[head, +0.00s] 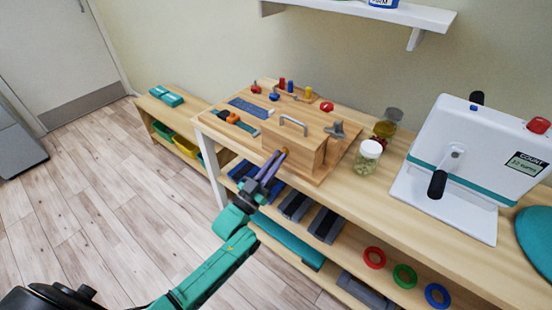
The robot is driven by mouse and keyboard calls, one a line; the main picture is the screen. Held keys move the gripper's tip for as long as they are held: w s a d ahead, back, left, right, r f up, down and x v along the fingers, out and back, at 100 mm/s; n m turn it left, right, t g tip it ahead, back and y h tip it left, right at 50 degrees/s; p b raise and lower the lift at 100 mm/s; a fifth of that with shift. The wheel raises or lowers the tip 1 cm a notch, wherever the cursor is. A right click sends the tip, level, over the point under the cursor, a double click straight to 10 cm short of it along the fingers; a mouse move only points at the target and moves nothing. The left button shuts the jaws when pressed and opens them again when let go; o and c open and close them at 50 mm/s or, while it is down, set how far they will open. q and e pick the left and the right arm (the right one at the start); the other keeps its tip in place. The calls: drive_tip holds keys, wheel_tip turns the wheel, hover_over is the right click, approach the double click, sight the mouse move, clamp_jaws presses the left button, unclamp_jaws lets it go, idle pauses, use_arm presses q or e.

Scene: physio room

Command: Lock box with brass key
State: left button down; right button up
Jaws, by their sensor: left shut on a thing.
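The wooden box (314,158) stands on a wooden board on the table, with a grey metal handle on its top. My left gripper (276,165) reaches up from below to the left part of the box's front. It is shut on the brass key (285,151), of which only a small yellowish bit shows at the fingertips. The fingers hide most of the key and the lock area, so I cannot tell whether the key is in the lock. My right gripper is not in view.
The board (340,158) also carries latches, knobs and straps. Right of it on the table (400,205) stand a lidded jar (367,157) and a white crank machine (468,150). A shelf below holds grey blocks and coloured rings (404,276). Open floor (110,210) lies left.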

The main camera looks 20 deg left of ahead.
use_arm(q)
drive_tip(key=shift+f+n, duration=0.15)
drive_tip(key=shift+n, duration=0.15)
drive_tip(key=c, duration=1)
unclamp_jaws()
drive_tip(key=b+v, duration=0.1)
drive_tip(key=v, duration=1.3)
drive_tip(key=shift+s+b, duration=0.3)
drive_tip(key=shift+b, duration=0.1)
